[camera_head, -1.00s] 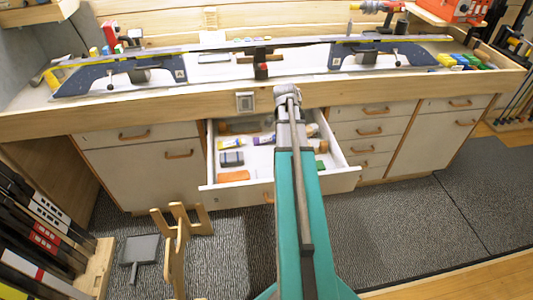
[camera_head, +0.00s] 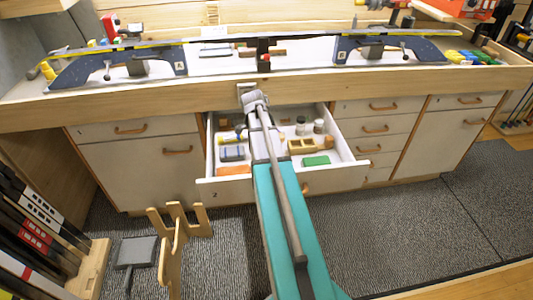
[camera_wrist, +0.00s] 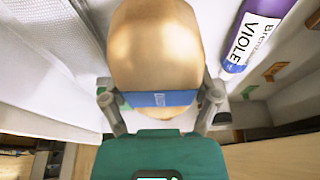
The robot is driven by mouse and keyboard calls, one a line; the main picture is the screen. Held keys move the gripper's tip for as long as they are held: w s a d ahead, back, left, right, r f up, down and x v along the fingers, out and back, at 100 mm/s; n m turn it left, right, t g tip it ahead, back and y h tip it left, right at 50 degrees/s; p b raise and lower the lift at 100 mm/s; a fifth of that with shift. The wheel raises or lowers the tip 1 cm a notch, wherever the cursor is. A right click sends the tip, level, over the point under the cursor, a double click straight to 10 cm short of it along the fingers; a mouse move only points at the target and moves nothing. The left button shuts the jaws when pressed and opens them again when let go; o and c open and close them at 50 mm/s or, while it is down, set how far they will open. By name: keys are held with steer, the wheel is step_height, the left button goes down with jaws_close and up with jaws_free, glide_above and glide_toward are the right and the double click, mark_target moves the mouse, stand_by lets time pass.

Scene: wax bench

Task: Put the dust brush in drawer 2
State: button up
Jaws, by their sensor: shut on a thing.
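My gripper (camera_wrist: 160,98) is shut on a rounded light-wood body with a blue band, apparently the dust brush (camera_wrist: 157,45), in the wrist view. One finger lies on each side; bristles cannot be made out. In the head view my gripper (camera_head: 252,98) is over the back of an open drawer (camera_head: 342,174), near the bench's front edge. The held thing is hidden there by my arm.
The drawer holds a green block (camera_head: 316,160), a wooden item (camera_head: 308,146), small jars (camera_head: 318,126), an orange block (camera_head: 233,170) and a dark block (camera_head: 232,153). A violet-labelled tube (camera_wrist: 250,38) lies right of the held thing. A wooden stand (camera_head: 178,235) is on the floor.

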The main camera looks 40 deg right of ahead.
steer(key=shift+w+a+f, duration=0.1)
steer(key=shift+w+f, duration=0.05)
steer(key=shift+f, duration=0.05)
stand_by(0.3)
steer(key=shift+w+a+f+b, duration=0.15)
steer(key=shift+f+b, duration=0.25)
steer(key=shift+b, duration=0.05)
steer(key=shift+w+a+f+b, duration=0.15)
steer(key=shift+f+b, duration=1.4)
steer(key=shift+f, duration=0.2)
steer(key=o, duration=1.1)
steer(key=shift+r, duration=0.2)
steer(key=p+v, duration=1.1)
steer(key=v, duration=0.1)
steer(key=shift+s, duration=0.1)
